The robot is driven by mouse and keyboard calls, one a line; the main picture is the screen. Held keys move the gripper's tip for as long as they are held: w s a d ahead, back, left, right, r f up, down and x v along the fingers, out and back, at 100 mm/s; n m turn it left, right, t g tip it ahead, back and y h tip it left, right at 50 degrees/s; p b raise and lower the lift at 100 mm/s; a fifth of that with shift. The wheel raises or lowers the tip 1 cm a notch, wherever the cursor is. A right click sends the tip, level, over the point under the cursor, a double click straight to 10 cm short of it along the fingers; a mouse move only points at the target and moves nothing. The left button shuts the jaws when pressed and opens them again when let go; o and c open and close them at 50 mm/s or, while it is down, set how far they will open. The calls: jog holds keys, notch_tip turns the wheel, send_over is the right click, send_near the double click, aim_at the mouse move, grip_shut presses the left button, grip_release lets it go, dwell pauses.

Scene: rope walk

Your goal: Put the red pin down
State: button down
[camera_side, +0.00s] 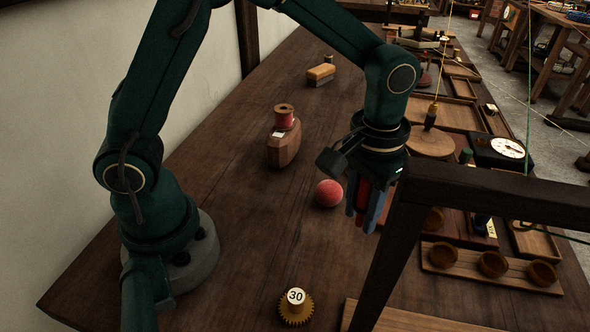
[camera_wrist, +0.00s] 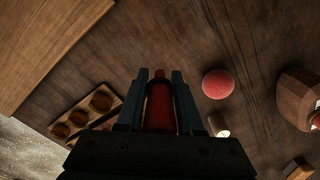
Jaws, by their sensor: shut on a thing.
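The red pin (camera_wrist: 160,108) is between the two fingers of my gripper (camera_wrist: 160,85), which is shut on it. In the side view the red pin (camera_side: 362,200) shows between the fingers of my gripper (camera_side: 364,212), pointing down toward the wooden table (camera_side: 240,150). I cannot tell whether the pin's lower end touches the table. A red ball (camera_side: 329,193) lies to the left of the gripper in the side view; in the wrist view the ball (camera_wrist: 218,84) is to the right of the pin.
A brass gear marked 30 (camera_side: 296,305) sits near the front. A wooden block with a red spool (camera_side: 284,150) stands behind the ball. A rack with several cups (camera_side: 490,265) and a dial gauge (camera_side: 507,148) are at the right. A dark wooden frame (camera_side: 490,195) stands beside the gripper.

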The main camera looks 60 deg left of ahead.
aim_at(361, 252)
jog(key=shift+d+f, duration=0.55)
jog(key=shift+d, duration=0.35)
jog(key=shift+f, duration=1.85)
jog(key=shift+f, duration=0.2)
jog(key=c, duration=0.5)
grip_release()
jog(key=shift+c, duration=0.2)
jog(key=shift+r, duration=2.6)
